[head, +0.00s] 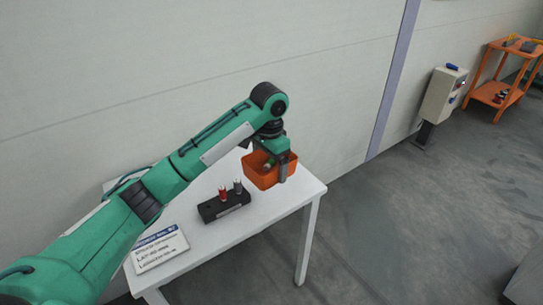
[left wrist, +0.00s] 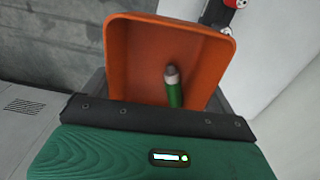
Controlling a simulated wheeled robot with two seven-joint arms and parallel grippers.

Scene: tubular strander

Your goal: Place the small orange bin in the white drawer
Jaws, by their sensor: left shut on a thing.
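The small orange bin (head: 262,178) is in the grip of my left gripper (head: 284,166) at the right part of the white table. One finger shows against the bin's outer side. I cannot tell whether the bin touches the tabletop. In the left wrist view the orange bin (left wrist: 150,60) fills the middle, and a green object with a grey tip (left wrist: 173,86) is inside it. The white drawer is not recognisable in either view. My right gripper is not in view.
The white table (head: 262,216) holds a black block (head: 224,207) with a red and a grey piece on it, and a white sign (head: 160,248). A beige control box (head: 441,95) stands by the wall. An orange shelf cart (head: 497,88) is far right. Grey floor between is clear.

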